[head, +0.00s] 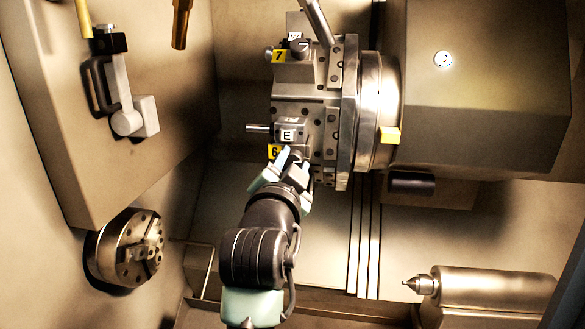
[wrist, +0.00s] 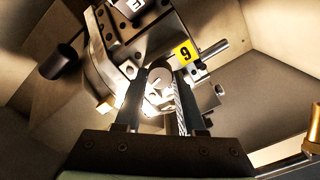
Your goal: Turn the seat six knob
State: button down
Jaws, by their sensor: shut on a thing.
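The tool turret (head: 346,110) stands in the upper middle of the head view, with numbered yellow tags along its left side. The seat six tag (head: 274,152) is low on it, just below a block marked E (head: 287,134); it also shows in the wrist view (wrist: 184,54). The seat six knob (wrist: 160,77) is a round grey head with a slot-like mark, between my two fingers in the wrist view. My gripper (head: 284,169) reaches up to seat six from below and is shut on the knob. In the head view the gripper mostly hides the knob.
A fluted tool (wrist: 180,108) lies close by my right finger in the wrist view. A round chuck (head: 108,255) is at the lower left and a tailstock with a pointed centre (head: 490,284) at the lower right. Seat seven's tag (head: 278,56) is above.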

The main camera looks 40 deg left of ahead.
jog(key=shift+m, duration=1.1)
jog(key=c, duration=0.5)
grip_release()
jog(key=shift+b, duration=0.3)
jog(key=b+v, duration=0.4)
jog(key=v, duration=0.9)
